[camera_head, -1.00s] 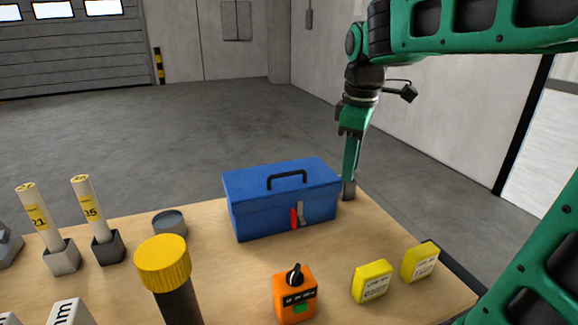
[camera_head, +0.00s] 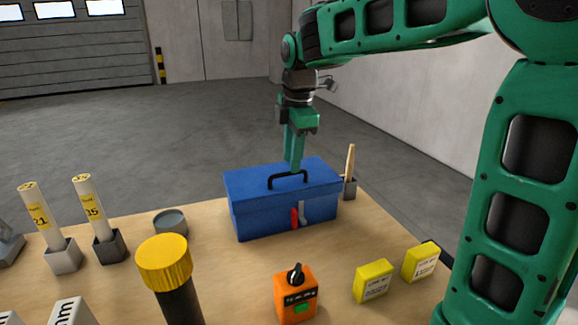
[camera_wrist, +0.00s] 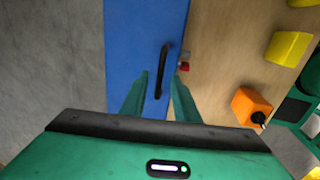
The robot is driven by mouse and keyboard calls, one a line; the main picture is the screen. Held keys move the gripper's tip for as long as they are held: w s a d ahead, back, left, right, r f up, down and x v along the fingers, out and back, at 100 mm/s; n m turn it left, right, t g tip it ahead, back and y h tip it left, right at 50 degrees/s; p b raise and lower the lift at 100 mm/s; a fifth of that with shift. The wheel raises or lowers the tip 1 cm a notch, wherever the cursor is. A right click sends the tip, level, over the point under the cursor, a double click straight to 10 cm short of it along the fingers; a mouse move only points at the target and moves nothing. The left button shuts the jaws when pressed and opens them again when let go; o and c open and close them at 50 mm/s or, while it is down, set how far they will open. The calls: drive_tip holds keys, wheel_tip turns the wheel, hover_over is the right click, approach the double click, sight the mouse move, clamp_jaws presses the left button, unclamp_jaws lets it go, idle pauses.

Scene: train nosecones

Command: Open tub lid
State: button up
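The tub is a blue box (camera_head: 262,218) standing on the table, and its blue lid (camera_head: 240,182) lies closed on top. A black handle (camera_head: 287,178) arches over the lid, and a red latch (camera_head: 295,218) shows on its front. My gripper (camera_head: 294,168) points down just above the lid, at or slightly behind the handle. In the wrist view the green fingers (camera_wrist: 158,88) are spread apart, with the black handle (camera_wrist: 163,72) between or just beyond their tips. The gripper is open and does not visibly grip the handle.
An orange device (camera_head: 295,296) and yellow boxes (camera_head: 373,281) stand in front. A dark holder with a wooden stick (camera_head: 350,165) stands right of the tub. A yellow-capped cylinder (camera_head: 164,262), a grey round dish (camera_head: 170,223) and labelled tubes (camera_head: 88,205) are at left.

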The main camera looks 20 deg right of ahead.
sight(283, 187)
drive_tip(key=shift+w+f, duration=0.15)
drive_tip(key=shift+f, duration=0.55)
drive_tip(key=shift+w+f, duration=0.15)
drive_tip(key=shift+f, duration=0.5)
clamp_jaws()
drive_tip(key=shift+a+r, duration=0.1)
